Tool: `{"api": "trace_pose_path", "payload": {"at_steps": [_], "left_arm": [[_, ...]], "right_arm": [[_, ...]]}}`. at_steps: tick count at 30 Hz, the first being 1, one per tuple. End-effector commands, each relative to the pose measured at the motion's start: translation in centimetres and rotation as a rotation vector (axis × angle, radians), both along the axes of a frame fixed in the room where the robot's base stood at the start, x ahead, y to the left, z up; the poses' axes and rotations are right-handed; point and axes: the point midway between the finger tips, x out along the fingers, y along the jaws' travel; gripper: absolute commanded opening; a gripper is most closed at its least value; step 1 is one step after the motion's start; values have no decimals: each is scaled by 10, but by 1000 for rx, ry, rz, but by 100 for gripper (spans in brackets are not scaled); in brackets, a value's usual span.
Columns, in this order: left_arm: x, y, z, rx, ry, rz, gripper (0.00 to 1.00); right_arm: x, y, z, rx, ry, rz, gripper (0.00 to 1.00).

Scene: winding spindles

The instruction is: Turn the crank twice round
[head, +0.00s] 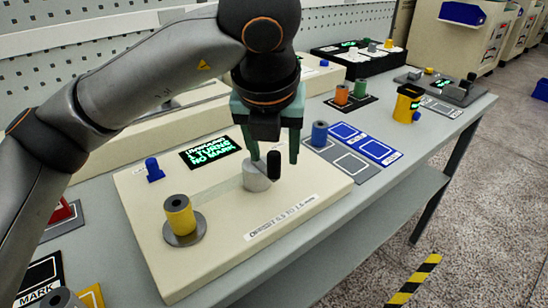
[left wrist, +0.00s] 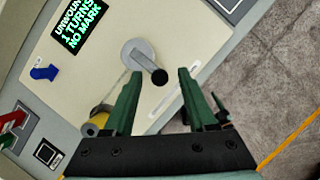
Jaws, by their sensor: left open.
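The crank has a round grey hub (head: 256,177) on a cream board, with an upright black knob (head: 273,166) on its arm. In the left wrist view, the hub (left wrist: 138,52) is up and left of the black knob (left wrist: 159,77). My left gripper (head: 272,153) is open above the crank, its green fingers on either side of the knob. In the left wrist view the knob lies between the fingertips (left wrist: 160,76), with gaps on both sides. A yellow spool (head: 180,216) stands on a grey disc on the same board. My right gripper is out of view.
A display (head: 210,152) on the board shows green text, reading "1 TURNS" and "NO MARK" in the wrist view. The board's front is clear.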

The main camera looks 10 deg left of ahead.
Motion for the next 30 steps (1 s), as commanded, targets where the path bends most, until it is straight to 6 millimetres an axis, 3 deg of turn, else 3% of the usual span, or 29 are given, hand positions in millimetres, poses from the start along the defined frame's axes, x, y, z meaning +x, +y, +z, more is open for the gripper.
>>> {"api": "trace_pose_path", "payload": {"at_steps": [6, 14, 30], "left_arm": [[6, 0, -16, 0, 0, -1, 57], [7, 0, -17, 0, 0, -1, 57], [7, 0, -16, 0, 0, 0, 0]], "right_arm": [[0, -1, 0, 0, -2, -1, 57], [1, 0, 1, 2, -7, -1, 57], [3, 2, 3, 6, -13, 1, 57]]}}
